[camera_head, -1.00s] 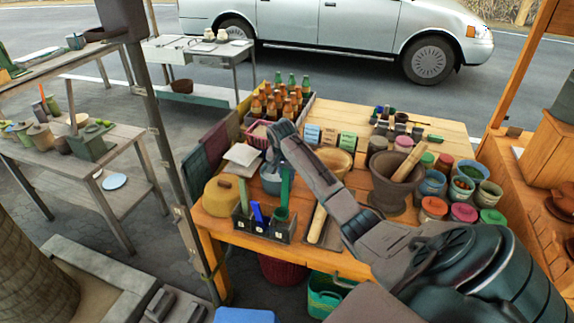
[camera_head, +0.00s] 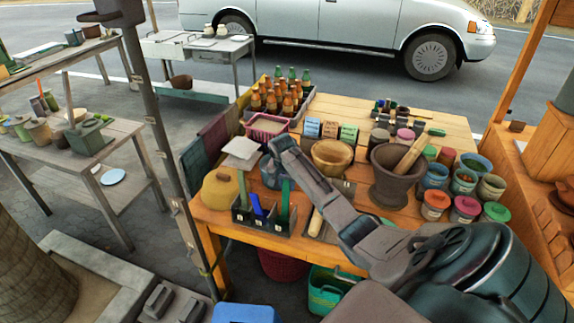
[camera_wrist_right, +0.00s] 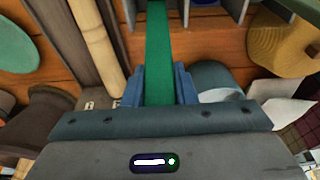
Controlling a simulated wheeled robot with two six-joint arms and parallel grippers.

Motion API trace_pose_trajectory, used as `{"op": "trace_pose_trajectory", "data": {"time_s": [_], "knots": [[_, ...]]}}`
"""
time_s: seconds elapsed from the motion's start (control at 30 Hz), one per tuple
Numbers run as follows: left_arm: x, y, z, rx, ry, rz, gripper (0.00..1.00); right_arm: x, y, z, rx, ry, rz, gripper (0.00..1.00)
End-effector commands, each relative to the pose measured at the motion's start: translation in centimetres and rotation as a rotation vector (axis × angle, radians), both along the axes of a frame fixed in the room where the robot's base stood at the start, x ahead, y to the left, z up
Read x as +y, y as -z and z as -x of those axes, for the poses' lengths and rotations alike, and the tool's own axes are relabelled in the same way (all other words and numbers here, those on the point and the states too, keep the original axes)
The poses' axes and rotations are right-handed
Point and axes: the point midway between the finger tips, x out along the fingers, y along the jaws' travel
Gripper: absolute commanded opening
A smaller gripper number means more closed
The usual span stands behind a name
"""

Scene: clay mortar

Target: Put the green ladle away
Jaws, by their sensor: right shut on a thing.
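The green ladle (camera_head: 286,196) is upright in the head view, its lower part inside the right compartment of the dark rack (camera_head: 262,226). Its bowl is hidden behind the rack's front wall. My right gripper (camera_head: 285,178) is shut on the ladle's handle, which also shows between the two fingers (camera_wrist_right: 158,85) in the right wrist view. A green handle (camera_head: 243,190) stands in the rack's left compartment and a blue one (camera_head: 257,205) in the middle compartment. My left gripper is not in view.
A yellow lidded pot (camera_head: 220,190) stands left of the rack, and a blue-grey pot (camera_head: 268,174) behind it. A wooden rolling pin (camera_head: 316,222) lies right of the rack. A large mortar (camera_head: 390,185) and several jars stand farther right. Bottles fill a crate behind.

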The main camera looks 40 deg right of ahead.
Motion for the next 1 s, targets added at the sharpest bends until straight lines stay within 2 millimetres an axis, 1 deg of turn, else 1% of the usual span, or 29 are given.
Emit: {"op": "trace_pose_trajectory", "data": {"time_s": [0.47,0.5,0.57,0.6,0.63,0.87,1.0], "knots": [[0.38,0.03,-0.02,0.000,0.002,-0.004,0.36,0.01,0.18,0.00,0.000,0.000,0.000,0.00],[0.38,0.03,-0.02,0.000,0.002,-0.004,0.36,0.02,0.18,0.00,0.000,0.000,0.000,0.29],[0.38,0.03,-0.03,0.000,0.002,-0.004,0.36,0.02,0.18,0.00,0.000,0.000,0.000,0.40],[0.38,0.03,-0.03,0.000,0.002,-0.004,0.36,0.02,0.18,0.00,0.000,0.000,0.000,0.48],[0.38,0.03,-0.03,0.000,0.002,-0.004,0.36,0.02,0.18,0.00,0.000,0.000,0.000,0.50],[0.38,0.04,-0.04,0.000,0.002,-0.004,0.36,0.02,0.18,0.01,0.000,0.000,0.000,0.50],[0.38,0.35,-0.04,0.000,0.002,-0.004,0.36,0.13,-0.40,0.02,-0.001,0.000,0.000,0.50]]}}
